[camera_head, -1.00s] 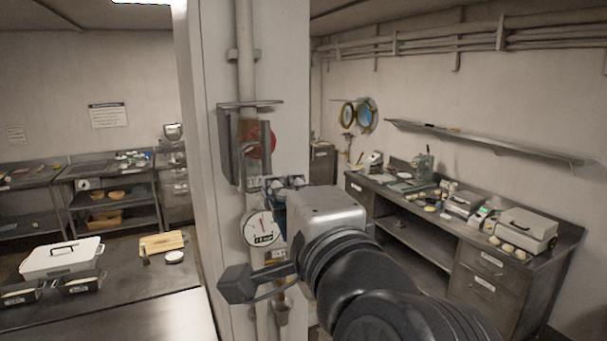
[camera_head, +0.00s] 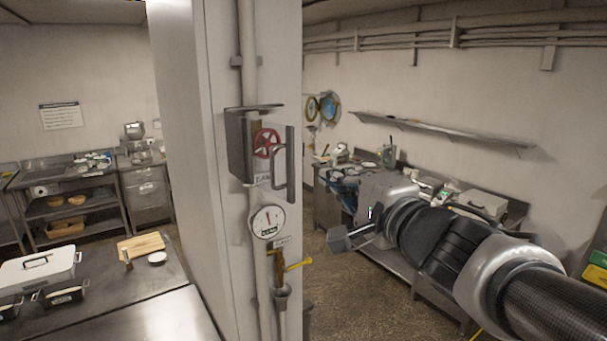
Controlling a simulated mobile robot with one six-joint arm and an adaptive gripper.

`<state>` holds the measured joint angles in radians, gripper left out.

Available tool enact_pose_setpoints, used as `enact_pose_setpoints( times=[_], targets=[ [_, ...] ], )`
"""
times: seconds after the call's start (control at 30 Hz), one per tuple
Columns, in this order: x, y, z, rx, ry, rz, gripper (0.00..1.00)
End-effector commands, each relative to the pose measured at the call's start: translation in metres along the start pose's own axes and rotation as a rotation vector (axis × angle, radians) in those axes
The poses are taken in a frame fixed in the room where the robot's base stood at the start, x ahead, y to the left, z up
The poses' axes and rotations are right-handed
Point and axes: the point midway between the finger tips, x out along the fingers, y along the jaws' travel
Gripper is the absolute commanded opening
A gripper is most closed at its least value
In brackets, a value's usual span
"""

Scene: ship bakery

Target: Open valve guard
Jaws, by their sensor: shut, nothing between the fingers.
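The valve guard (camera_head: 239,150) is a grey metal box on a vertical pipe of the white column, left of centre in the head view. A red valve wheel (camera_head: 266,143) shows inside it. A panel with a grey bar handle (camera_head: 279,168) and a dark edge strip (camera_head: 290,163) stands at the guard's right side; I cannot tell how far it is swung. My gripper (camera_head: 333,176) is to the right of the guard, apart from it, pointing away from me. It is shut and empty; its fingertips are small and partly hidden by its own body.
A round gauge (camera_head: 267,222) and a yellow-handled valve (camera_head: 298,264) sit on the pipe below the guard. A metal counter with a white container (camera_head: 38,268) is at left. A long workbench (camera_head: 487,204) lies behind my arm. Floor shows between column and bench.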

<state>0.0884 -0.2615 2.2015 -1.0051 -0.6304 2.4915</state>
Motion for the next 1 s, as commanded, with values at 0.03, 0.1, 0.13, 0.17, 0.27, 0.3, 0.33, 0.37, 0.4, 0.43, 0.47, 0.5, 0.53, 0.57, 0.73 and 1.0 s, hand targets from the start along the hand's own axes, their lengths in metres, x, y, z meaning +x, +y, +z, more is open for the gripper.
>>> enact_pose_setpoints(
  times=[0.03, 0.1, 0.13, 0.17, 0.27, 0.3, 0.33, 0.37, 0.4, 0.43, 0.47, 0.5, 0.53, 0.57, 0.73, 1.0],
  targets=[
    [0.01, 0.003, 0.002, 0.002, -0.004, 0.003, 0.0],
    [0.025, 0.003, 0.002, 0.002, -0.005, 0.002, 0.0],
    [0.032, 0.002, 0.002, 0.002, -0.004, 0.002, 0.0],
    [0.038, 0.003, 0.002, 0.001, -0.004, 0.003, 0.0],
    [0.06, 0.003, 0.002, 0.001, -0.003, 0.003, 0.0],
    [0.069, 0.002, 0.002, 0.001, -0.003, 0.002, 0.0],
    [0.075, 0.002, 0.001, 0.001, -0.003, 0.001, 0.0],
    [0.081, 0.002, 0.001, 0.001, -0.003, 0.001, 0.0],
    [0.088, 0.002, 0.002, 0.0, -0.003, 0.001, 0.0],
    [0.087, 0.001, 0.01, -0.001, -0.006, -0.003, 0.0],
    [0.088, 0.001, 0.016, -0.001, -0.006, -0.003, 0.0],
    [0.089, 0.002, 0.021, -0.001, -0.005, -0.001, 0.0],
    [0.09, 0.002, 0.025, 0.0, -0.005, -0.001, 0.0],
    [0.091, 0.002, 0.028, 0.0, -0.004, -0.001, 0.0],
    [0.093, 0.001, 0.038, -0.001, -0.001, -0.001, 0.0],
    [0.093, 0.0, 0.04, -0.001, 0.0, -0.001, 0.0]
  ],
)
